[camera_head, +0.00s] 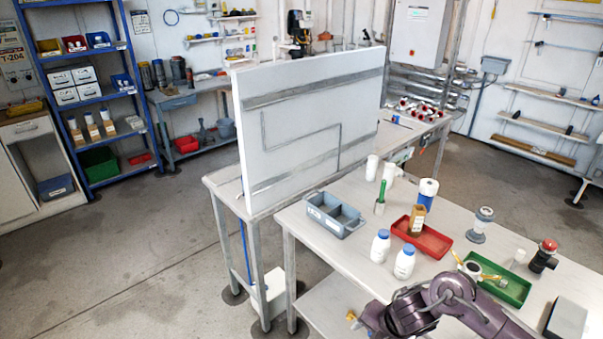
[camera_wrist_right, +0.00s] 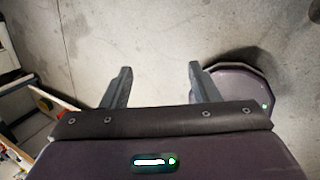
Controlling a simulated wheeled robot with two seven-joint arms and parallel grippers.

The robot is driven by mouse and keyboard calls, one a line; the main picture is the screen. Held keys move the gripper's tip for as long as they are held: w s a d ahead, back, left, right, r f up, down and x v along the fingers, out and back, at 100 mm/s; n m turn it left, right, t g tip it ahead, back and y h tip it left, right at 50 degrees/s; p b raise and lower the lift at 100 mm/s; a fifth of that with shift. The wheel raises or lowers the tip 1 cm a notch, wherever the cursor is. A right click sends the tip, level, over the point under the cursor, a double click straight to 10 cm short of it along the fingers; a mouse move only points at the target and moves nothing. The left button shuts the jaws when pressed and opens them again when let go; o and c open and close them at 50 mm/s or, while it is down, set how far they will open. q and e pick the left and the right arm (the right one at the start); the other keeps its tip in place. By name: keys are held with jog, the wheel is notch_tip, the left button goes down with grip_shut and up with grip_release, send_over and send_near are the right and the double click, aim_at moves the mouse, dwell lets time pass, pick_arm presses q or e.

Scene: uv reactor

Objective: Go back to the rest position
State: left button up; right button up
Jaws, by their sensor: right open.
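My right gripper (camera_wrist_right: 158,68) is open in the right wrist view, with two dark fingers spread apart and nothing between them. Bare concrete floor (camera_wrist_right: 155,35) lies beyond the fingers. In the head view, my right arm comes in at the bottom right, in front of the near table (camera_head: 345,215); its fingers cannot be made out there. My left gripper is not in view.
The near table holds a grey divided bin (camera_head: 336,222), white bottles with blue caps (camera_head: 404,262), a red tray (camera_head: 436,241) and a green tray (camera_head: 515,291). A large white board (camera_head: 300,130) stands behind. The floor at left is clear.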

notch_tip(320, 180, down, 13)
jog(key=a+m+y+b, duration=0.2)
jog(key=m, duration=0.6)
jog(key=s+d+f+m+b, duration=0.1)
jog(key=s+d+f+m, duration=0.2)
jog(key=f, duration=0.6)
jog(key=s+f+m+b, duration=0.1)
jog(key=s+f+m, duration=0.3)
jog(key=f+m, duration=0.3)
pick_arm(q)
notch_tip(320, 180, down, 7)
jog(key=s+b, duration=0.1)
jog(key=b, duration=0.1)
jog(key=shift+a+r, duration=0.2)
pick_arm(e)
jog(key=s+d+f+m+g+h, duration=0.1)
jog(key=s+d+f+m, duration=0.1)
jog(key=s+f, duration=0.4)
jog(key=s+d+f+m+h, duration=0.2)
jog(key=s+f, duration=0.4)
jog(key=s, duration=0.9)
jog(key=s+d+f+m+g+h, duration=0.1)
jog(key=s+d+f+m, duration=0.1)
jog(key=s+f+m, duration=0.2)
jog(key=s+f, duration=0.3)
jog(key=s, duration=0.3)
jog(key=shift+s+m+g+h, duration=0.3)
jog(key=shift+s, duration=0.1)
